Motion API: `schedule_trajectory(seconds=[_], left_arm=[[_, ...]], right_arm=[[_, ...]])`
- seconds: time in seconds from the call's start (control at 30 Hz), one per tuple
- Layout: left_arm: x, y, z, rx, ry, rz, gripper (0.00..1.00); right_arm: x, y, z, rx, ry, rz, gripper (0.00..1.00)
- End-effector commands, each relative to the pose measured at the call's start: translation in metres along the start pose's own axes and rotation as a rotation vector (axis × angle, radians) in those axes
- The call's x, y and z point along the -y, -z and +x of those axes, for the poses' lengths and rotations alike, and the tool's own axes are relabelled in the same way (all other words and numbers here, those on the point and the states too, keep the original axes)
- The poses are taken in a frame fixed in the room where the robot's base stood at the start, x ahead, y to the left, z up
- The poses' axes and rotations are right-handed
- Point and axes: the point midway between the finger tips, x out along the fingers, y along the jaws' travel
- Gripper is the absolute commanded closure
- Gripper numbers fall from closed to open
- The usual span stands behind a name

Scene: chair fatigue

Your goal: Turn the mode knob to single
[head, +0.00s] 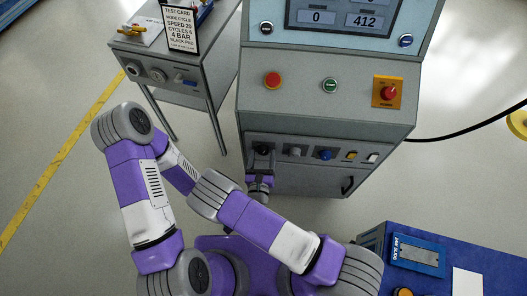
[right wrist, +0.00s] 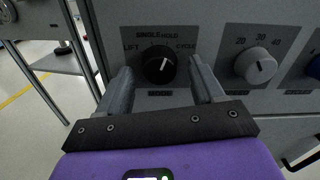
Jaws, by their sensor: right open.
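The black mode knob (right wrist: 159,65) is on the grey panel in the right wrist view, with LIFT, SINGLE, HOLD and CYCLE printed around it. Its white pointer line is up and slightly right, toward HOLD. My right gripper (right wrist: 161,82) is open, with one finger on each side of the knob; gaps show between the fingers and the knob. In the head view the right gripper (head: 261,168) is at the left end of the lower control row, partly covering the knob (head: 262,150). My left gripper cannot be seen.
Right of the knob are a grey numbered knob (right wrist: 256,66) and a blue knob (head: 325,154). A red button (head: 272,80), green button (head: 330,85) and emergency stop (head: 388,92) sit above. A side table with a test card (head: 181,27) stands left; a blue bench (head: 460,262) is lower right.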

Motion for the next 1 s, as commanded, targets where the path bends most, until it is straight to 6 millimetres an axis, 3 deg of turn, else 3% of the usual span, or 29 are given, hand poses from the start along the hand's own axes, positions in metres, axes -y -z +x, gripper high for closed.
schedule_trajectory(seconds=[0.27, 0.63, 1.0], left_arm=[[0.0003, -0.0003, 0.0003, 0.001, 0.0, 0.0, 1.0], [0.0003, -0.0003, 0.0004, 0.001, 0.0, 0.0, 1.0], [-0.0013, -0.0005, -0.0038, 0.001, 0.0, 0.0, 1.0]], right_arm=[[-0.0002, 0.0001, 0.0014, -0.001, -0.001, 0.0, 0.33], [0.0, 0.0002, 0.0013, -0.001, 0.0, 0.0, 0.88], [0.0001, -0.0002, 0.0011, -0.001, -0.002, -0.076, 0.88]])
